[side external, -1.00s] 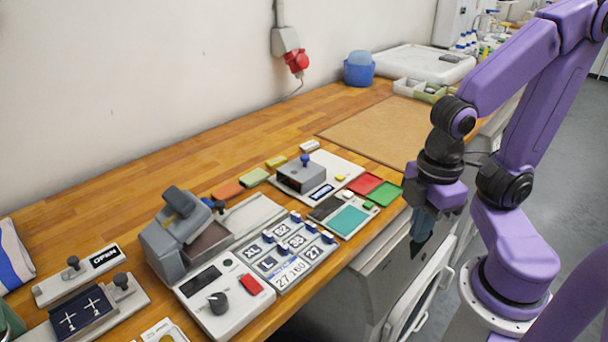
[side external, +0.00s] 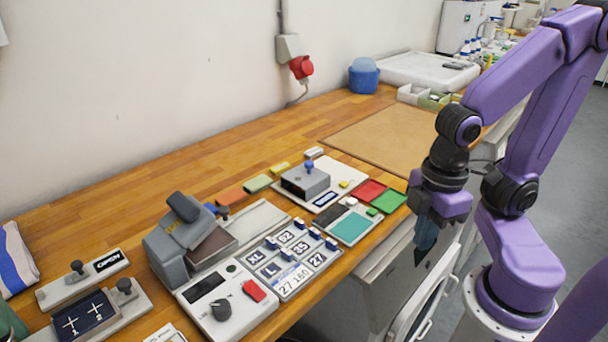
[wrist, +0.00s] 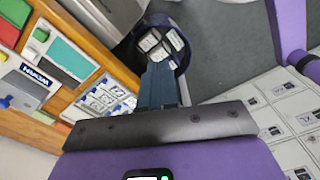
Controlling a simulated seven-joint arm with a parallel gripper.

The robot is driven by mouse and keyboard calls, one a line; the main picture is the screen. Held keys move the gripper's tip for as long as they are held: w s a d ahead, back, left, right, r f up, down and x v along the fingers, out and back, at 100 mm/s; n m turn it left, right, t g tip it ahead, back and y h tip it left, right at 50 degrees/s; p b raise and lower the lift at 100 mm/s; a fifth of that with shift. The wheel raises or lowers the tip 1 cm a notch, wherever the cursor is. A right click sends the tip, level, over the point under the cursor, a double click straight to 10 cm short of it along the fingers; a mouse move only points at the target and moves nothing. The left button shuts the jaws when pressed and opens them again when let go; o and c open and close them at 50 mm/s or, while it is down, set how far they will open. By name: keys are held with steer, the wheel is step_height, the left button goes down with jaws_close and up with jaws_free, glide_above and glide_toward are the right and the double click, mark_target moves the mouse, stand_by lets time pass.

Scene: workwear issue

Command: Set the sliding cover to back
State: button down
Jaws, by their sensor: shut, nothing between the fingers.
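A grey box-like cover (side external: 305,181) with a blue knob (side external: 309,167) sits on a white base plate (side external: 345,172) on the bench. I take it for the sliding cover, though no marking confirms this. In the wrist view only part of the cover shows, at the left edge.
Between gripper and cover lie a teal pad (side external: 351,228) and red (side external: 369,190) and green (side external: 391,201) trays. A grey press-like device (side external: 185,240), a size-label panel (side external: 290,258) and a knob console (side external: 228,300) stand left. A brown mat (side external: 385,128) lies clear behind.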

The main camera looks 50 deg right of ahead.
steer(key=c, duration=1.4)
jaws_free()
steer(key=o, duration=0.5)
steer(key=shift+w+a+r, duration=0.15)
steer(key=shift+w+a, duration=0.05)
steer(key=shift+w, duration=0.15)
steer(key=shift+o, duration=0.2)
steer(key=w+a+r+m, duration=0.1)
steer(key=w+a+r, duration=0.2)
steer(key=w, duration=0.6)
steer(key=shift+w+r, duration=0.3)
step_height(320, 180, up, 6)
steer(key=m, duration=0.3)
glide_above(309, 162)
step_height(309, 162, down, 17)
steer(key=shift+r, duration=0.1)
